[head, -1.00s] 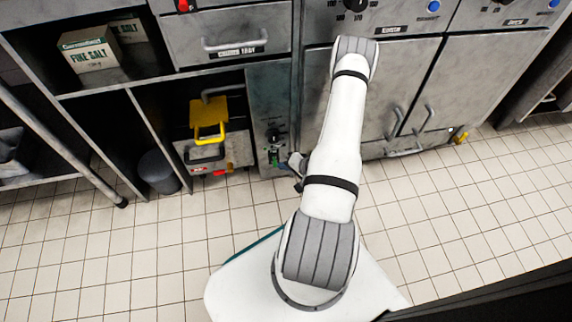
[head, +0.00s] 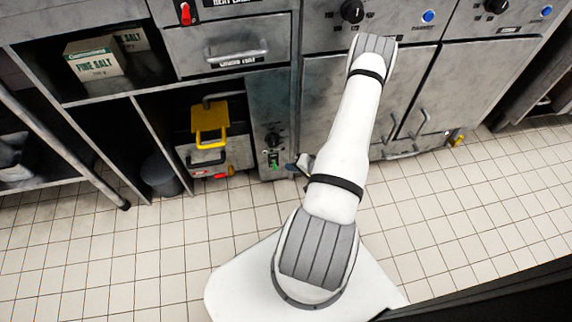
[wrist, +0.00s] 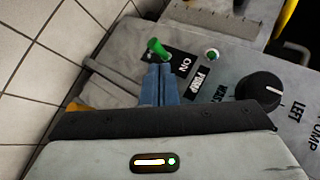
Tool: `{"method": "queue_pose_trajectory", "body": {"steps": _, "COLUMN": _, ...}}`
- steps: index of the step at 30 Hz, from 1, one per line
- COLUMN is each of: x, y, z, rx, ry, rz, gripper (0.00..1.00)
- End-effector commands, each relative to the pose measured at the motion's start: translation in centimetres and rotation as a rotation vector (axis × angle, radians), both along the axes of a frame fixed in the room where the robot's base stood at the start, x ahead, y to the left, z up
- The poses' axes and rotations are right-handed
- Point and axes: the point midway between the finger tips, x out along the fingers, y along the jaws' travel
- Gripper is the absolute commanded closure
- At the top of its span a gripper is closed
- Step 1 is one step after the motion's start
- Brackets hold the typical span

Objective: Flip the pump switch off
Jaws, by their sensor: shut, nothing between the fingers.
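The pump switch (wrist: 157,47) is a green toggle on a dark plate marked ON, with a PUMP label beside it. Its lever leans toward the upper left in the wrist view. It shows small and green in the head view (head: 274,163), low on the narrow grey panel. My gripper (wrist: 160,68) is shut and empty, its blue fingers together just below the toggle in the wrist view. Whether the fingertips touch the lever I cannot tell. In the head view my gripper (head: 302,165) is partly hidden by my arm, just right of the switch.
A black knob (wrist: 262,90) and a lit green lamp (wrist: 213,54) share the panel. A unit with a yellow handle (head: 210,118) stands left of it in an open bay. Cabinet doors (head: 445,92) lie right. The tiled floor (head: 130,250) is open in front.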

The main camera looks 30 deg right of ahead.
Motion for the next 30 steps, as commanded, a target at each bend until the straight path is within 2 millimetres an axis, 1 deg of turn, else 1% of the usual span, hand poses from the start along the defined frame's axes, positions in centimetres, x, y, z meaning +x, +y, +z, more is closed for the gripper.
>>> {"method": "queue_pose_trajectory", "body": {"steps": 1, "x": -0.7, "y": -0.4, "z": 1.0, "rx": 0.000, "ry": 0.000, "rz": -0.004, "gripper": 1.00}}
{"method": "queue_pose_trajectory", "body": {"steps": 3, "x": -1.4, "y": -0.8, "z": 1.5, "rx": -0.001, "ry": -0.001, "rz": -0.003, "gripper": 1.00}}
{"method": "queue_pose_trajectory", "body": {"steps": 9, "x": -2.6, "y": -1.2, "z": 2.2, "rx": 0.000, "ry": -0.001, "rz": -0.001, "gripper": 1.00}}
{"method": "queue_pose_trajectory", "body": {"steps": 30, "x": -2.6, "y": -1.2, "z": 2.2, "rx": 0.000, "ry": -0.001, "rz": 0.001, "gripper": 1.00}}
